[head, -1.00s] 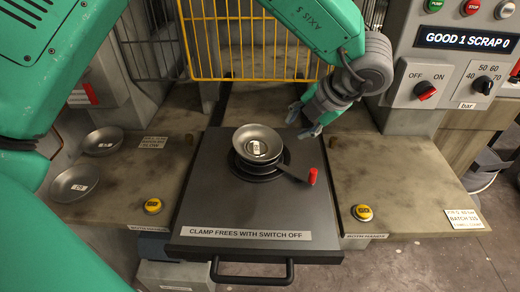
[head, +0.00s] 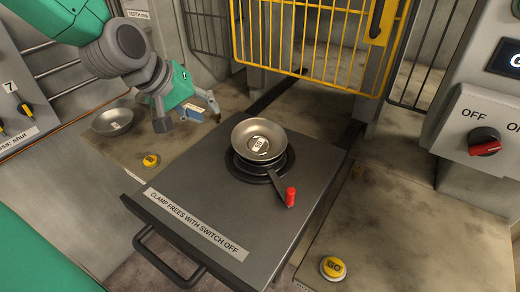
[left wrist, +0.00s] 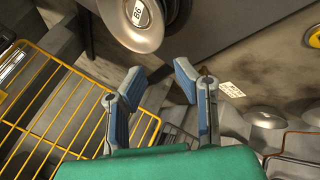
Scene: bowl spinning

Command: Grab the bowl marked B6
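A metal bowl (head: 240,132) sits upright on the dark round clamp base (head: 270,178) in the middle of the grey slide plate. It also shows at the top of the left wrist view (left wrist: 128,33). My right gripper is out of view.
A red-tipped lever (head: 291,197) sticks out beside the clamp. The plate (head: 215,185) has a front handle and a sign about the clamp and switch. A yellow mesh guard (head: 300,40) stands behind. A red switch (head: 484,141) and yellow buttons (head: 333,267) are around it.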

